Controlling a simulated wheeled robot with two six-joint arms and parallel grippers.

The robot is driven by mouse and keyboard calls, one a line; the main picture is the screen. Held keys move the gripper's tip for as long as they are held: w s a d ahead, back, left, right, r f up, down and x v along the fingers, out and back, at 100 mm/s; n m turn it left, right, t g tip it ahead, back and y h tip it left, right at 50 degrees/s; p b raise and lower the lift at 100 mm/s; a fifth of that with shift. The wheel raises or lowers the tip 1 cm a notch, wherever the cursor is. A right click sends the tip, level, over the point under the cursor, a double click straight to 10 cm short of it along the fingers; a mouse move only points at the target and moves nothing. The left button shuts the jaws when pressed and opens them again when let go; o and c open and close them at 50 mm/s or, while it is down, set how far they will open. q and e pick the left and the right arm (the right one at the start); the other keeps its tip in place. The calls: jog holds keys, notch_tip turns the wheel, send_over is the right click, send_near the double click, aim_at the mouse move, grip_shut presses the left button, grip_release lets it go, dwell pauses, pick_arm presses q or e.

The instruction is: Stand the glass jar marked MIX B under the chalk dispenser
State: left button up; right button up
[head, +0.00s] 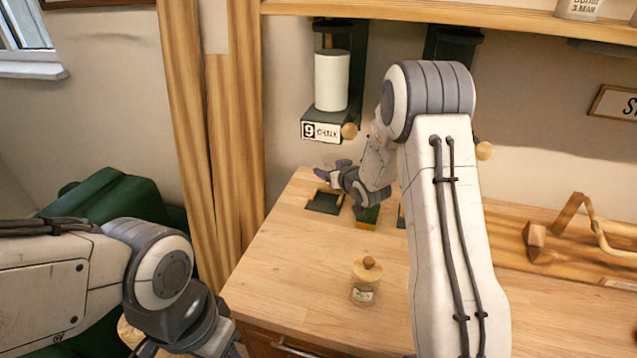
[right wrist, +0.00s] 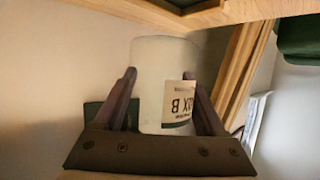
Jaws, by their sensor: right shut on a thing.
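The chalk dispenser (head: 332,85) hangs on the wall in the head view, with a white cylinder and a label reading 9 CHALK. A dark pad (head: 325,202) lies on the table below it. My right gripper (head: 322,174) is between dispenser and pad. In the right wrist view my right gripper (right wrist: 164,105) is shut on a pale jar (right wrist: 160,75) whose label, upside down in the picture, shows X B. I cannot make out this jar in the head view. My left gripper (head: 222,343) is at the bottom left edge, its fingers not clearly visible.
A small jar with a round wooden knob (head: 365,282) stands near the table's front. A green and yellow block (head: 367,217) is beside the pad. A wooden rack (head: 580,232) stands at the right. The table (head: 300,260) is clear at front left.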

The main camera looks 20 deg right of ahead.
jog(key=shift+w+a+f, duration=0.8)
jog(key=shift+w+f, duration=0.05)
jog(key=shift+w, duration=0.15)
notch_tip(320, 180, down, 4)
jog(key=shift+r+p, duration=0.15)
jog(key=shift+p, duration=0.5)
jog(key=shift+f, duration=0.35)
jog(key=o, duration=1.6)
jog(key=shift+r, duration=0.15)
jog(key=shift+c, duration=0.2)
jog(key=shift+r, duration=0.1)
